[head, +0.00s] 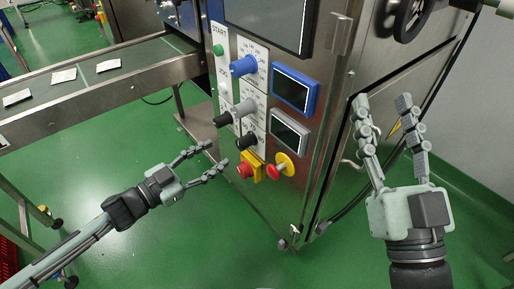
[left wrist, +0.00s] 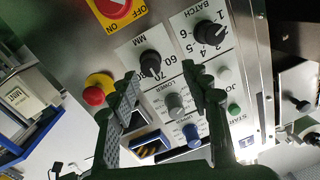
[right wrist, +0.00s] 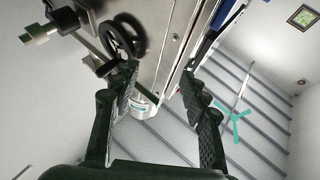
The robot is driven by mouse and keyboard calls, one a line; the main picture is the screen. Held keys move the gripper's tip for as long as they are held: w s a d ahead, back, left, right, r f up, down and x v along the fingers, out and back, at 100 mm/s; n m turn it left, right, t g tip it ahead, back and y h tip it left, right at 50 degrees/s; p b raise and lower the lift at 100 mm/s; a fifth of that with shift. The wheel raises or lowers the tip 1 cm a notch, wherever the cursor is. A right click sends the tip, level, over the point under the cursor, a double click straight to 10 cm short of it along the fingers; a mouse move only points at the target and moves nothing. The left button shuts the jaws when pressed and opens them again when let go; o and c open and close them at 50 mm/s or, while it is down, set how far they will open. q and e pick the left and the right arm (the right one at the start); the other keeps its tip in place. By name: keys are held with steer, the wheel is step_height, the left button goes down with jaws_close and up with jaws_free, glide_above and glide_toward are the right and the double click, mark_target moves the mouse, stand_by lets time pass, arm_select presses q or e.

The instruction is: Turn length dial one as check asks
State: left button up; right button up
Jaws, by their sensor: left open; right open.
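The control panel faces me in the head view. A black dial marked MM with 60 and 70 beside it (left wrist: 150,62) shows in the left wrist view; it appears as the lower black dial (head: 246,141) in the head view. I cannot read its exact setting or tell whether it is length dial one. My left gripper (head: 213,155) is open and empty, left of and slightly below that dial, apart from it. My right gripper (head: 388,101) is open, raised in front of the cabinet's right side. No check display text is readable.
A black BATCH dial (left wrist: 210,33), grey dial (left wrist: 175,103), blue dial (left wrist: 191,133), green START button (head: 218,49), red emergency button (left wrist: 93,95) and red switch (left wrist: 112,8) crowd the panel. Two screens (head: 295,89) (head: 289,133) sit right. A conveyor (head: 110,78) is left.

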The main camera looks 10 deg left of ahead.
mark_target(239, 146)
arm_select(q)
steer(key=shift+m+g+h, duration=0.3)
steer(key=shift+m+h, duration=0.2)
steer(key=shift+h, duration=0.2)
steer(key=x, duration=0.5)
steer(key=d+b+x, duration=0.1)
steer(key=x, duration=0.2)
steer(key=shift+s+d+r, duration=0.1)
steer(key=shift+s+r, duration=0.05)
steer(key=shift+s, duration=0.15)
arm_select(e)
steer(key=r+t, duration=0.1)
steer(key=s+r+t, duration=0.1)
steer(key=s+d+r, duration=0.1)
steer(key=r, duration=0.1)
steer(key=shift+s+d+t+y, duration=0.1)
steer(key=shift+s+t+y, duration=0.2)
steer(key=shift+t, duration=0.1)
arm_select(q)
jaws_close()
